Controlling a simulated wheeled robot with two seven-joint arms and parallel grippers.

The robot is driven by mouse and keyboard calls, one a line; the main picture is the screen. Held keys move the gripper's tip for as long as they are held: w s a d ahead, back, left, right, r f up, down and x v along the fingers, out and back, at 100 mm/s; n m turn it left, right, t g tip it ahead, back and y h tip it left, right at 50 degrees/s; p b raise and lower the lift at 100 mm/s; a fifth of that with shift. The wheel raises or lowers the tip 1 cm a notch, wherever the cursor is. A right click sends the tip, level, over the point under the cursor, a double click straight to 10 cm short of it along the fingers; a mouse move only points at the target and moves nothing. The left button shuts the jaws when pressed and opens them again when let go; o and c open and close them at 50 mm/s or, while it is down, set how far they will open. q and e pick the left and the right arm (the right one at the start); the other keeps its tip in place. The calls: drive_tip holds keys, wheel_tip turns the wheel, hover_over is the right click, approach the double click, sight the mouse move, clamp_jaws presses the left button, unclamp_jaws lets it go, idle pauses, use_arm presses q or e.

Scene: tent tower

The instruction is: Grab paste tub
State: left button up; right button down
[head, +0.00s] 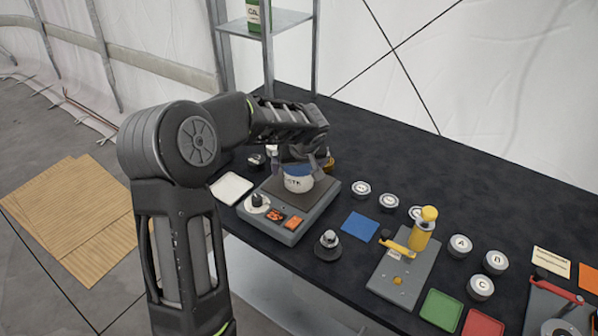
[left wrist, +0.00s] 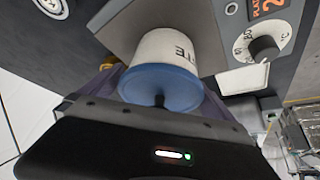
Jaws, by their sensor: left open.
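The paste tub (head: 298,184) is white with dark lettering and a blue lid. In the head view it stands on the dark plate of a grey heater (head: 329,193), partly covered by my left gripper (head: 300,160). The left wrist view shows the tub (left wrist: 170,50) close up, lid towards the camera. My left gripper is open, with one finger on each side of the tub. I cannot tell whether the fingers touch it. My right gripper is not in view.
The heater has a knob and orange displays. A white square (head: 231,189), a blue square (head: 360,226) and a small weight-like piece (head: 328,244) lie near it. Several lidded jars (head: 460,246) and a yellow-topped press (head: 424,232) stand to the right. A metal shelf (head: 267,50) rises behind.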

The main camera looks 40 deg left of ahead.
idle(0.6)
use_arm(q)
drive_tip(key=c, duration=1.5)
